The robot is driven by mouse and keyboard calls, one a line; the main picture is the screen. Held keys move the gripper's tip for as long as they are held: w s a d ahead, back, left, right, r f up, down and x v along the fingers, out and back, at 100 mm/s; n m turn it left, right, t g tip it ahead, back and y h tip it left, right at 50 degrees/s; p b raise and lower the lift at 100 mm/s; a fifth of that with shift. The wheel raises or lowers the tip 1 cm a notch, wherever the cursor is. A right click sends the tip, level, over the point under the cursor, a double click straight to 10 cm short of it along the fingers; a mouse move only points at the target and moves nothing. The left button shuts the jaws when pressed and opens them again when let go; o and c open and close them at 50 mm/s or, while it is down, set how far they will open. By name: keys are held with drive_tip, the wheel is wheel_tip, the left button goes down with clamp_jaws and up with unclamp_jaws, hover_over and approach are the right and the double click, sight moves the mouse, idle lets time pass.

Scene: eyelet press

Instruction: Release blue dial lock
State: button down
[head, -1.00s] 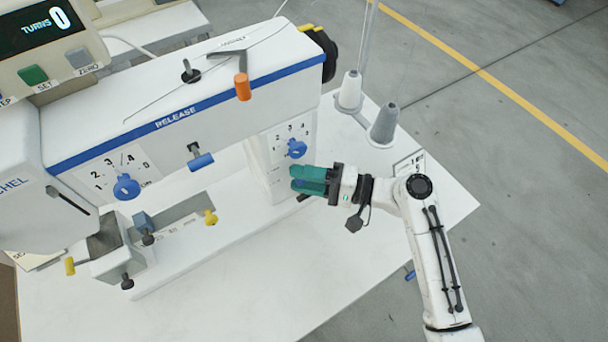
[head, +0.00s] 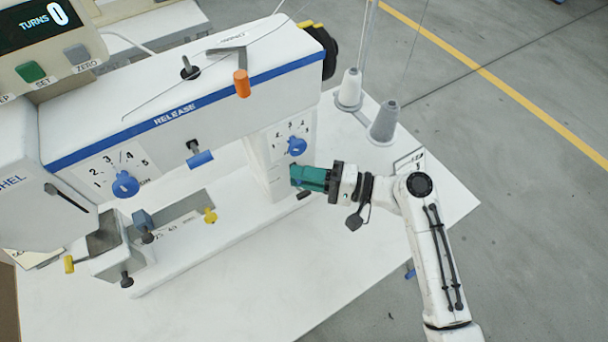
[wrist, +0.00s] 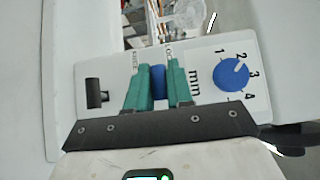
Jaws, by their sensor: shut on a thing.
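In the wrist view, my gripper (wrist: 157,80) has its green fingers closed around a small blue piece (wrist: 158,80), which looks like the blue dial lock. Printed words sit on either side of it, partly hidden by the fingers; the right one starts with "LO". The blue dial (wrist: 231,74) is to its right on the white plate, its white mark near 2. In the head view, my gripper (head: 300,178) is at the machine's right column, just below the blue dial (head: 296,146); the held piece is hidden there by the fingers.
A black knob (wrist: 95,92) is left of the fingers in the wrist view. In the head view, another blue dial (head: 125,184) and a blue-tipped lever (head: 200,159) are to the left. Thread cones (head: 384,122) stand behind my wrist. The front tabletop (head: 270,290) is clear.

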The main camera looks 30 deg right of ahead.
sight(304, 193)
drive_tip(key=f+b, duration=0.1)
drive_tip(key=b, duration=0.2)
drive_tip(key=shift+f+n, duration=0.1)
drive_tip(key=shift+n, duration=0.2)
drive_tip(key=f+n+t+y+b, duration=0.1)
drive_tip(key=b, duration=0.5)
drive_tip(key=shift+s+f+n+y, duration=0.1)
drive_tip(key=shift+f+n+y, duration=0.05)
drive_tip(key=shift+n+y, duration=0.25)
drive_tip(key=n+y+b, duration=0.1)
drive_tip(key=b, duration=0.3)
drive_tip(key=f+n+t+b, duration=0.1)
drive_tip(key=b, duration=0.3)
drive_tip(key=shift+y, duration=0.4)
drive_tip(key=shift+n+y+b, duration=0.3)
drive_tip(key=shift+n+b, duration=0.3)
drive_tip(key=shift+b, duration=0.3)
drive_tip(key=shift+r+n+y+b, duration=0.15)
drive_tip(key=shift+n+y+b, duration=0.25)
drive_tip(key=shift+b, duration=0.5)
drive_tip(key=c, duration=1.1)
unclamp_jaws()
drive_tip(key=shift+r+p, duration=0.1)
drive_tip(key=shift+p, duration=0.2)
